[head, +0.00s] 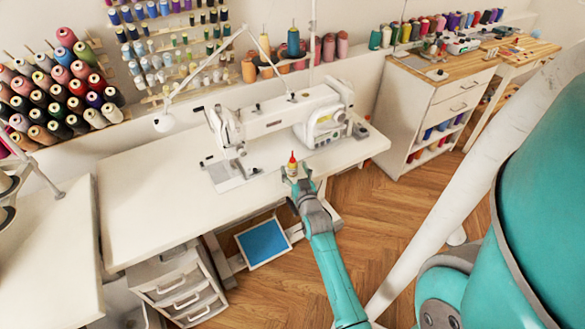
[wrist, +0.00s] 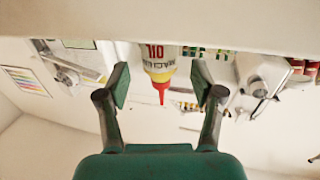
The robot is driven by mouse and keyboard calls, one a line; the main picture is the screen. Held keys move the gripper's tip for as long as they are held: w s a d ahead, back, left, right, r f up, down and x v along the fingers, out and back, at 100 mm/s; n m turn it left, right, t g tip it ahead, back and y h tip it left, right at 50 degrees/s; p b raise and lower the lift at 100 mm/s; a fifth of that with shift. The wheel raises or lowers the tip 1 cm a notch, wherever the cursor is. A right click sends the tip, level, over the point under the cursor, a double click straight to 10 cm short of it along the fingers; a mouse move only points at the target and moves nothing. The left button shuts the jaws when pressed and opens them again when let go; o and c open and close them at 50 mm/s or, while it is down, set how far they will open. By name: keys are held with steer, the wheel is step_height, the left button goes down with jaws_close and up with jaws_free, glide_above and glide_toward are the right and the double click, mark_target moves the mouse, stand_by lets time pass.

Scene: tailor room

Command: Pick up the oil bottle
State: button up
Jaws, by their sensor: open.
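The oil bottle (head: 292,168) is small, with a pale yellowish body and a red pointed tip. It stands upright at the front edge of the white sewing table, in front of the sewing machine. In the wrist view, which is upside down, the oil bottle (wrist: 156,62) shows its label and its red tip pointing down the picture. My gripper (wrist: 159,84) is open, with one finger on each side of the bottle and a visible gap to both. In the head view my gripper (head: 299,182) is right at the bottle and hides its lower part.
The white sewing machine (head: 280,117) stands just behind the bottle. The white table (head: 135,203) is clear to the left. A drawer unit (head: 178,287) and a blue pedal (head: 263,243) are below. Thread racks (head: 60,90) line the wall.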

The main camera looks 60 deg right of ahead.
steer(key=shift+x, duration=1.45)
steer(key=c, duration=1.2)
